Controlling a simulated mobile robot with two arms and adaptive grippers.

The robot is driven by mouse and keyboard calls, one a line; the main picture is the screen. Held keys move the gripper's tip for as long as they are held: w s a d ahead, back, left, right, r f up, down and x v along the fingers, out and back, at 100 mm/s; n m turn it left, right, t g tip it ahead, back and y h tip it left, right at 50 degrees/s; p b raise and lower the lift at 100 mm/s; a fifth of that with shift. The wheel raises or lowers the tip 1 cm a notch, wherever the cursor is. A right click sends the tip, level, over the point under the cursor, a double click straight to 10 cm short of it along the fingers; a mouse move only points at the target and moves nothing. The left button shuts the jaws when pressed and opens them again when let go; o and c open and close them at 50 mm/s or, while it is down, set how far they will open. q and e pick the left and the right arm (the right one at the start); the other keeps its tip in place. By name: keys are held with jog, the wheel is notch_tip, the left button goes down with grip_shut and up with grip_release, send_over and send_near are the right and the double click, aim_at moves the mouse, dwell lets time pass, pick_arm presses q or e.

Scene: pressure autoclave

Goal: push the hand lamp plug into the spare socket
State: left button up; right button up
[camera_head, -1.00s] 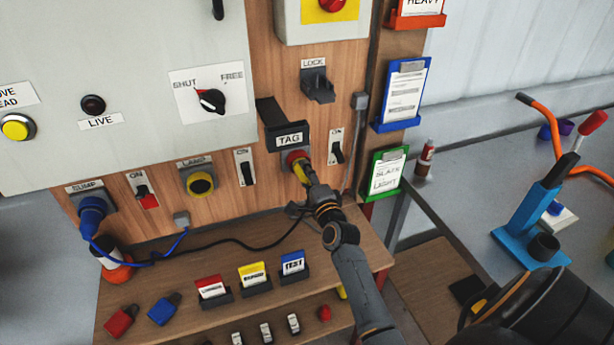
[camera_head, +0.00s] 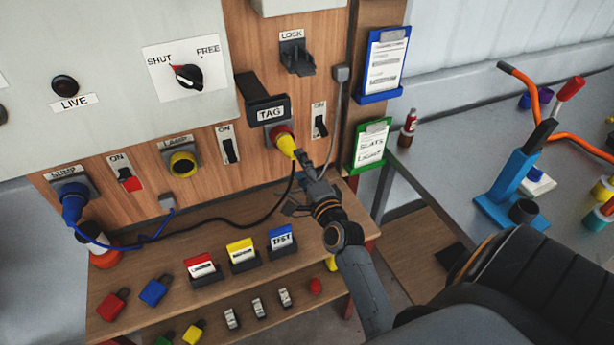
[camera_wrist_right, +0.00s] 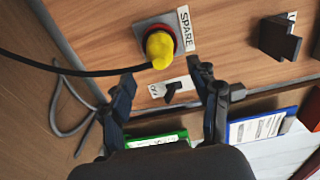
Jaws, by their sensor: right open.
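The yellow hand lamp plug (camera_head: 287,144) sits in the red-rimmed spare socket (camera_head: 275,131), below the TAG plate. In the right wrist view the yellow plug (camera_wrist_right: 159,48) points into the socket (camera_wrist_right: 143,29) beside the SPARE label, its red rim showing around the plug. How deep it sits I cannot tell. A black cable (camera_wrist_right: 75,71) runs from the plug to the left. My right gripper (camera_head: 304,178) is open and empty, just back from the plug. In the wrist view its fingers (camera_wrist_right: 162,85) stand apart with the plug beyond their tips. My left gripper is not in view.
A switch (camera_head: 320,122) is right of the spare socket and a grey conduit (camera_head: 341,110) beyond it. The lamp socket (camera_head: 183,162) and blue sump plug (camera_head: 73,205) are further left. Tag cards (camera_head: 241,254) stand on the shelf below. A green clipboard (camera_head: 371,146) hangs at right.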

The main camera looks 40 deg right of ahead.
jog(key=shift+v, duration=2.05)
